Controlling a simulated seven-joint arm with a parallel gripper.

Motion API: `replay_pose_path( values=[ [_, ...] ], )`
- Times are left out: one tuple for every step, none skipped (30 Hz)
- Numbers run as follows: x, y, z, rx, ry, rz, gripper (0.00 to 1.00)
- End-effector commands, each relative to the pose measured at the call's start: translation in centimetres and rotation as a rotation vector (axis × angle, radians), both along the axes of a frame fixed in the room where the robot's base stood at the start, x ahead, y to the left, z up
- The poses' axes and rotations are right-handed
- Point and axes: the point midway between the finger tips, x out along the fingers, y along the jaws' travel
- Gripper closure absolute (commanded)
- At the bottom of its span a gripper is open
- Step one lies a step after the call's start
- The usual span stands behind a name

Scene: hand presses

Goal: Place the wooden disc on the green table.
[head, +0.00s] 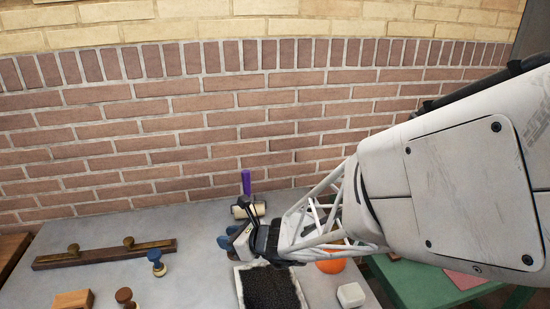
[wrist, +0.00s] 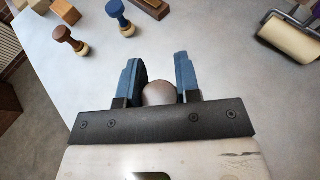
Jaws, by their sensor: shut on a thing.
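My gripper (head: 228,242) is over the grey table in the head view, with blue fingertips pointing left. In the wrist view the fingers (wrist: 158,82) are shut on a round, greyish-brown thing, which looks like the wooden disc (wrist: 159,93). Its lower part is hidden by the gripper's dark crossbar. I cannot make the disc out in the head view. The green table (head: 415,283) is at the lower right of the head view, beneath my arm and partly hidden by it. A pink sheet (head: 470,280) lies on it.
The grey table (head: 200,285) holds a roller (head: 240,211), a dark bar with knobs (head: 105,255), a blue stamp (head: 157,262), a brown stamp (head: 125,297) and a wooden block (head: 73,300). A black pad (head: 268,290), white block (head: 350,294) and orange ball (head: 331,266) are near my arm.

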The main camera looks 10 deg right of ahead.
Motion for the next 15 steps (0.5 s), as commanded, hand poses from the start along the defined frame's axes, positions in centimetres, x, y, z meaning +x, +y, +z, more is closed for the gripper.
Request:
replay_pose_path(
  values=[
    [1.2, -0.9, 0.1, 0.0, 0.0, -0.015, 0.93],
    [1.8, -1.4, 0.2, 0.001, -0.001, -0.022, 0.93],
    [2.6, -2.1, 0.3, 0.001, -0.001, -0.03, 0.93],
    [3.3, -2.6, 0.4, 0.0, -0.001, -0.037, 0.93],
    [3.9, -3.1, 0.4, 0.0, -0.002, -0.044, 0.93],
    [4.7, -3.8, 0.5, 0.0, -0.001, -0.053, 0.93],
    [5.3, -4.4, 0.5, 0.001, -0.001, -0.061, 0.93],
    [5.9, -4.9, 0.6, 0.001, -0.002, -0.067, 0.93],
    [6.7, -5.7, 0.6, 0.001, -0.001, -0.077, 0.93],
    [7.3, -6.3, 0.6, 0.001, -0.001, -0.084, 0.93],
    [7.9, -6.9, 0.7, 0.002, -0.002, -0.09, 0.93],
    [8.6, -7.7, 0.7, 0.001, -0.001, -0.1, 0.93],
    [9.2, -8.4, 0.7, 0.0, -0.002, -0.106, 0.93],
    [9.7, -9.0, 0.7, 0.001, -0.002, -0.112, 0.93],
    [10.5, -9.9, 0.8, 0.001, -0.002, -0.122, 0.93]
  ],
)
